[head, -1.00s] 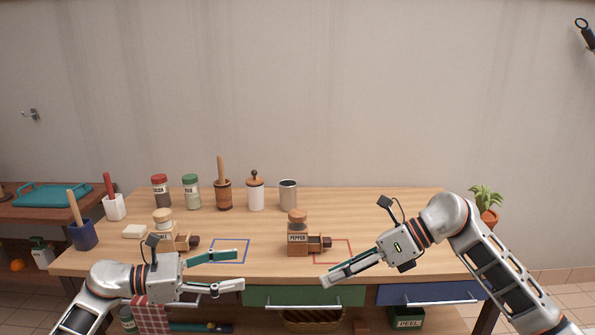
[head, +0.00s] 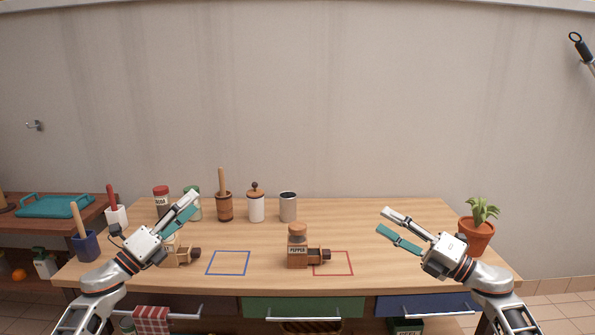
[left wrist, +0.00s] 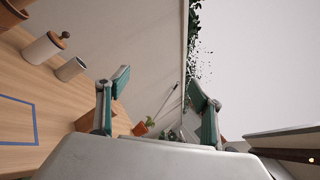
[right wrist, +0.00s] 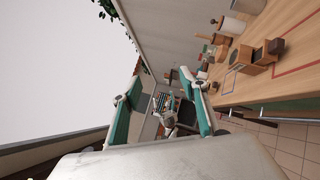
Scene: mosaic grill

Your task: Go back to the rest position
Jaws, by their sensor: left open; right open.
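My left gripper (head: 185,212) is open and empty, raised over the left part of the table, pointing up and to the right. It hides part of the salt mill (head: 183,256) and of the green-lidded jar. My right gripper (head: 385,222) is open and empty over the right part of the table, pointing up and to the left. The pepper mill (head: 298,250) stands upright between the arms, its small drawer out toward the red square outline (head: 346,274). Neither gripper touches anything. Both sets of fingers show spread in the left wrist view (left wrist: 160,95) and right wrist view (right wrist: 157,95).
A red-lidded jar (head: 161,197), mortar (head: 224,207), white canister (head: 256,207) and metal cup (head: 288,207) line the table's back. A potted plant (head: 476,236) stands close to my right arm. A blue holder (head: 86,246) is left. The blue outline (head: 228,274) is empty.

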